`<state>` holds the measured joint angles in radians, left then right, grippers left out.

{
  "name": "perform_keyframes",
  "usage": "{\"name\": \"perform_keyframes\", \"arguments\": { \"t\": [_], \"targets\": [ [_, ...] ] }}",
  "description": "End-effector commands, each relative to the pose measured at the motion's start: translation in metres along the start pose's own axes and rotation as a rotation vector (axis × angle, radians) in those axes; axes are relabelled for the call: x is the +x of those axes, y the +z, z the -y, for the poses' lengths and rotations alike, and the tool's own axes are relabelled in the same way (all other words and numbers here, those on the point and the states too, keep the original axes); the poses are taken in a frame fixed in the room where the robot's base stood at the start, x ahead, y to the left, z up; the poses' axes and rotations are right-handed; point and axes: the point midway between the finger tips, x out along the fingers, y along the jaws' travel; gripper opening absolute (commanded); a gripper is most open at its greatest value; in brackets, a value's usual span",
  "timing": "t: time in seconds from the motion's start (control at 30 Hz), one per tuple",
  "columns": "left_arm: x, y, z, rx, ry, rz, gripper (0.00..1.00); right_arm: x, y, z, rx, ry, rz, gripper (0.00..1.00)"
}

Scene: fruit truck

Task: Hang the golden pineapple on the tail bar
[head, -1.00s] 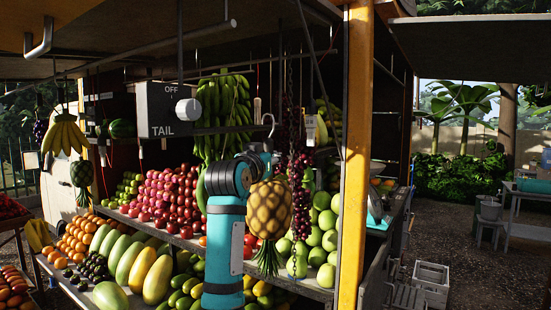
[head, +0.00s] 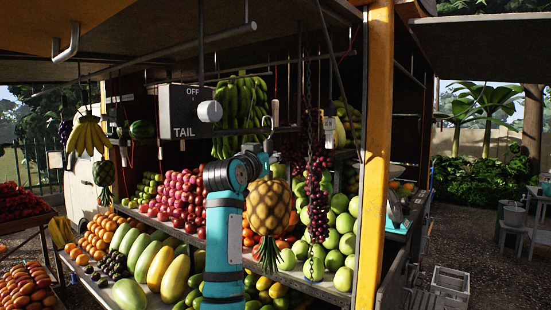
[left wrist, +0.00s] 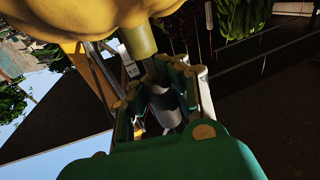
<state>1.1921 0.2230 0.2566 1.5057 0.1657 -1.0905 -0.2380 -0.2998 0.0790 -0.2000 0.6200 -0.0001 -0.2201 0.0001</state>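The golden pineapple (head: 270,207) hangs upside down, leaves downward, in the middle of the head view. A pale metal hook (head: 267,124) rises above it. My left gripper (left wrist: 160,95) is shut on its stem; in the head view the fingers are mostly hidden behind my arm and the fruit. The pineapple's yellow underside (left wrist: 90,15) fills the top of the left wrist view. A grey box marked TAIL (head: 175,110) has a round knob. A dark bar (head: 285,129) runs right from it, behind the hook; I cannot tell whether they touch. My right gripper is not in view.
A bunch of dark grapes (head: 318,195) hangs just right of the pineapple. Green bananas (head: 240,105) hang behind. A yellow post (head: 376,150) stands to the right. Fruit shelves lie below, and a grey ceiling bar (head: 190,43) runs above.

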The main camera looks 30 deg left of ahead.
Motion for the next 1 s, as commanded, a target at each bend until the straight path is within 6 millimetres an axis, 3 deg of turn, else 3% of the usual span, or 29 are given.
{"name": "perform_keyframes", "arguments": {
  "t": [0.07, 0.5, 1.0],
  "targets": [
    [-0.001, -0.007, 0.005, -0.001, -0.001, -0.016, 0.00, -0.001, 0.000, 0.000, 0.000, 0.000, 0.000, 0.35],
    [-0.001, 0.016, 0.008, 0.000, -0.001, -0.015, 0.00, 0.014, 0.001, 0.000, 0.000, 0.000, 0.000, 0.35],
    [-0.001, 0.020, 0.009, 0.000, -0.001, -0.013, 0.00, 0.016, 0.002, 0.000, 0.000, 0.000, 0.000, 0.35]
  ]
}}
